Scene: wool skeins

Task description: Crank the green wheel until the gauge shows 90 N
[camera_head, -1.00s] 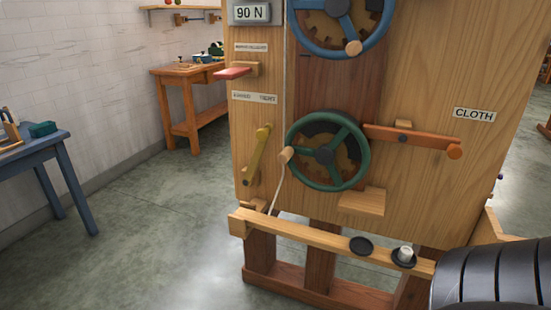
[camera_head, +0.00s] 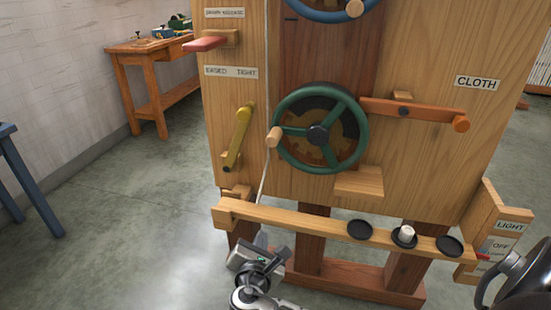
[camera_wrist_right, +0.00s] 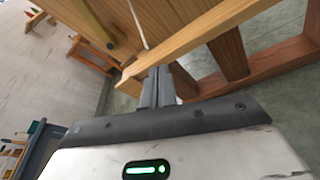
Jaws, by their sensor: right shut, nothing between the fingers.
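The green wheel (camera_head: 358,120) is mounted on the front of the wooden machine (camera_head: 400,180). Its wooden crank knob (camera_head: 274,137) points left, level with the hub. My right gripper (camera_head: 261,238) is shut and empty, low in front of the machine by the left end of the wooden front rail (camera_head: 290,219). It is below the green wheel and apart from it. In the right wrist view the shut fingers (camera_wrist_right: 158,84) point towards that rail. The gauge is out of view now. My left gripper is not in view.
A yellow lever (camera_head: 239,135) and a cord (camera_head: 265,170) are left of the wheel. An orange lever (camera_head: 415,109) is to its right, and a wooden block (camera_head: 358,182) below. Black discs (camera_head: 360,229) sit on the rail. A LIGHT switch box (camera_head: 495,235) stands at right.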

